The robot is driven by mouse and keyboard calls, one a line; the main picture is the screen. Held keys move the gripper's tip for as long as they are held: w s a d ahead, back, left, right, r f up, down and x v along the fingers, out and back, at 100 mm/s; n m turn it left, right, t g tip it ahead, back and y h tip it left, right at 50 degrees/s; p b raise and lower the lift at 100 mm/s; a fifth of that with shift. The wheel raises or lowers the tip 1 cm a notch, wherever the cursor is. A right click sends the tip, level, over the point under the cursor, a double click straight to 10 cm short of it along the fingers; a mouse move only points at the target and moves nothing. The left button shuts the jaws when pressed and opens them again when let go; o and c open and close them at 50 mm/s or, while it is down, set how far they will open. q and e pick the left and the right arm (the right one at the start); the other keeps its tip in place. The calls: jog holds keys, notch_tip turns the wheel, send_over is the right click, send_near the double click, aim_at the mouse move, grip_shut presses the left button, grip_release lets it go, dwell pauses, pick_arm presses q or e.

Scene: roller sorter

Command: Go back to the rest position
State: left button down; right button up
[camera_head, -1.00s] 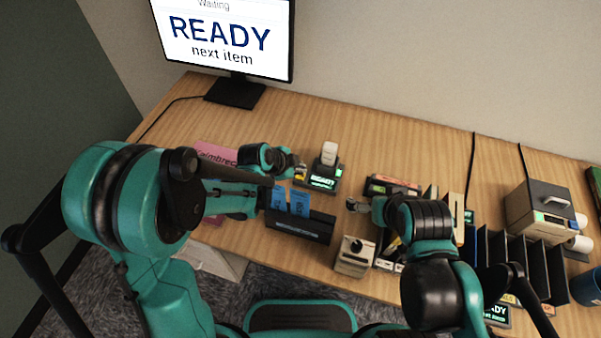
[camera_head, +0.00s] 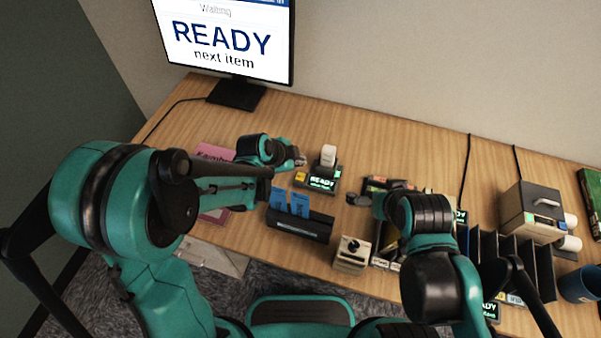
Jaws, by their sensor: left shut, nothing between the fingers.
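My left gripper (camera_head: 298,161) is shut and empty. It hangs over the table beside the small scanner stand with the green READY display (camera_head: 321,184), on that stand's left. My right gripper (camera_head: 356,199) shows only as a small dark tip in front of its wrist, right of the black holder with blue cards (camera_head: 302,224). I cannot tell whether the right gripper is open or shut. The monitor (camera_head: 222,40) at the back left reads "Waiting READY next item".
A pink sheet (camera_head: 213,153) lies partly under my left arm. A small beige box with a black knob (camera_head: 352,254) stands near the front edge. A label printer (camera_head: 530,212), black dividers (camera_head: 541,268) and a blue cup (camera_head: 580,285) stand at right. The back middle of the table is clear.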

dwell(0.8)
pick_arm(q)
jog(key=s+a+r+n+y, duration=0.2)
jog(key=s+a+r+n, duration=0.3)
jog(key=s+a+n, duration=0.3)
jog(key=s+a+r+n+t+y, duration=0.1)
jog(key=s+a+r+n+y, duration=0.1)
jog(key=s+a+r+n, duration=0.4)
jog(key=s+a+n, duration=0.3)
jog(key=s, duration=0.1)
jog(key=shift+s+a+r+t+y, duration=0.3)
jog(key=shift+s+y, duration=0.05)
jog(key=shift+y, duration=0.05)
